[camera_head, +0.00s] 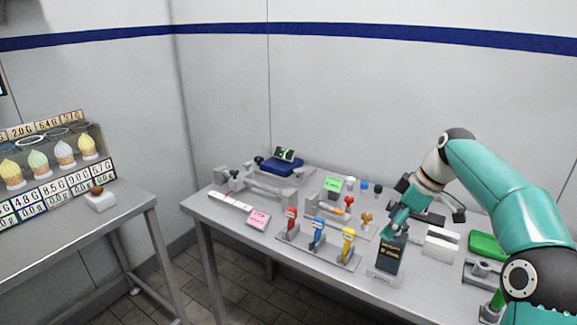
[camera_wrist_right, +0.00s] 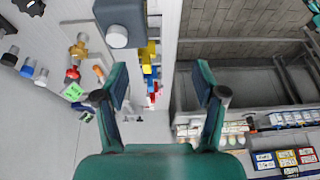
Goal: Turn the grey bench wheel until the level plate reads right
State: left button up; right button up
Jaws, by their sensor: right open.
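My right gripper (camera_head: 398,219) is over the right half of the bench, just above a dark grey box (camera_head: 391,256) with small yellowish lettering. In the right wrist view its two teal fingers (camera_wrist_right: 164,92) are spread, with nothing between them. Ahead of them, at the top, is a dark grey block (camera_wrist_right: 122,14) with a pale grey round disc (camera_wrist_right: 118,37) on its face; I cannot tell whether this disc is the bench wheel. No plate can be surely read as the level plate; the lettering is too small. My left gripper is not in view.
Red (camera_head: 291,222), blue (camera_head: 317,234) and yellow (camera_head: 348,245) levers stand left of the box. A pink card (camera_head: 258,218) and a white strip (camera_head: 230,201) lie farther left. A green block (camera_head: 487,246) is at right. A second table with cones (camera_head: 64,153) is at left.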

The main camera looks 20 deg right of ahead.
aim_at(298, 171)
jog(key=z, duration=0.05)
jog(key=i, duration=1.7)
